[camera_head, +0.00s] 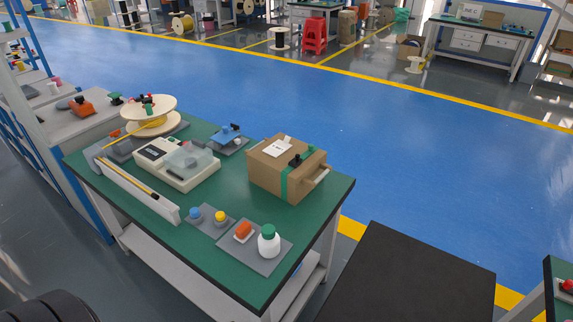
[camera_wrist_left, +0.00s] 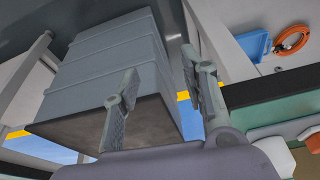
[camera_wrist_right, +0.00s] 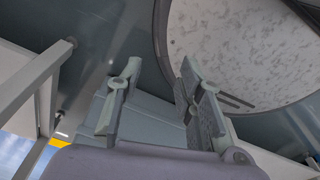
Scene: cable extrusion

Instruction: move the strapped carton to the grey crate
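The strapped carton (camera_head: 287,168) is a brown box with a green strap down its side. It stands on the right part of the green-topped table, with a white label and small dark items on top. A grey ribbed box (camera_wrist_left: 115,58), perhaps the grey crate, shows beyond the fingers in the left wrist view. A dark rectangular top (camera_head: 405,280) stands right of the table; I cannot tell if it is the same box. My left gripper (camera_wrist_left: 160,63) and right gripper (camera_wrist_right: 161,64) have their fingers apart with nothing visible between them. Neither gripper shows in the head view.
The green table (camera_head: 229,276) also holds a cable spool (camera_head: 150,107), a beige scale-like device (camera_head: 160,152), a grey rail (camera_head: 135,190) and a white bottle with a green cap (camera_head: 268,243). The blue floor (camera_head: 330,100) behind is clear. Another table stands at lower right.

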